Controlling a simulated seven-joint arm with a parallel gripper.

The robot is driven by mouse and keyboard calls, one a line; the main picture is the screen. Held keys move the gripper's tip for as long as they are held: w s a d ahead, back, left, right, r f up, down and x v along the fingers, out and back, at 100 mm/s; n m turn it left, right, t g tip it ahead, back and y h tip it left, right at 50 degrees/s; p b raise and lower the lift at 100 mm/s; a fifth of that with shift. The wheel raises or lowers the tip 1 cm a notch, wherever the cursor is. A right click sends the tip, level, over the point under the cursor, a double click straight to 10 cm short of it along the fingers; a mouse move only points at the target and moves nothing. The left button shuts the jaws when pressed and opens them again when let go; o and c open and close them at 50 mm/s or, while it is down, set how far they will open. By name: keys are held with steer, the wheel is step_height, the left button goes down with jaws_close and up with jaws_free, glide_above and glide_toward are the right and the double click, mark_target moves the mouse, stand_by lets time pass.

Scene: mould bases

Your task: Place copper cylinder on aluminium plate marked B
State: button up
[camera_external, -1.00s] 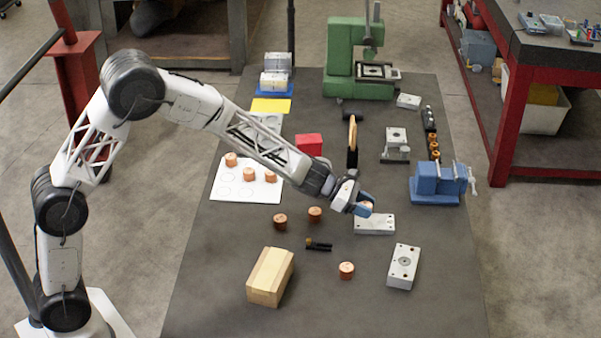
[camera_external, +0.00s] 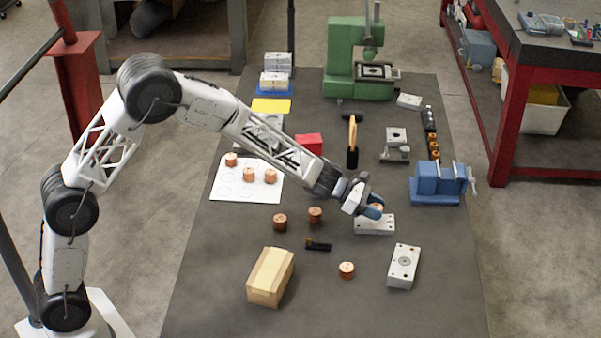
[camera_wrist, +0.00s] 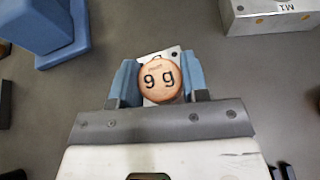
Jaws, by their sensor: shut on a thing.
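My gripper (camera_external: 374,208) is shut on a copper cylinder (camera_wrist: 160,82), which has dark characters stamped on its top face. In the external view the cylinder is mostly hidden by the blue fingers, and it is over the left plate (camera_external: 374,226). Part of that pale plate also shows behind the cylinder in the wrist view (camera_wrist: 173,51). I cannot tell whether the cylinder touches the plate. A second metal plate (camera_external: 404,262) lies nearer the front right. I cannot read a B on either plate.
Loose copper cylinders (camera_external: 346,270) stand on the dark table, and more stand on a white sheet (camera_external: 230,189). A blue vise (camera_external: 437,180) is to the right. A wooden block (camera_external: 270,277) and a black item (camera_external: 319,244) are in front. A hammer (camera_external: 352,145) is behind.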

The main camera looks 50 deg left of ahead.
steer(key=shift+f, duration=0.95)
steer(key=shift+f, duration=0.15)
steer(key=o, duration=1.1)
steer(key=shift+a, duration=0.1)
steer(key=shift+s+a+r, duration=0.3)
steer(key=shift+a+r, duration=0.1)
steer(key=shift+v, duration=5.35)
steer(key=shift+s+f, duration=0.1)
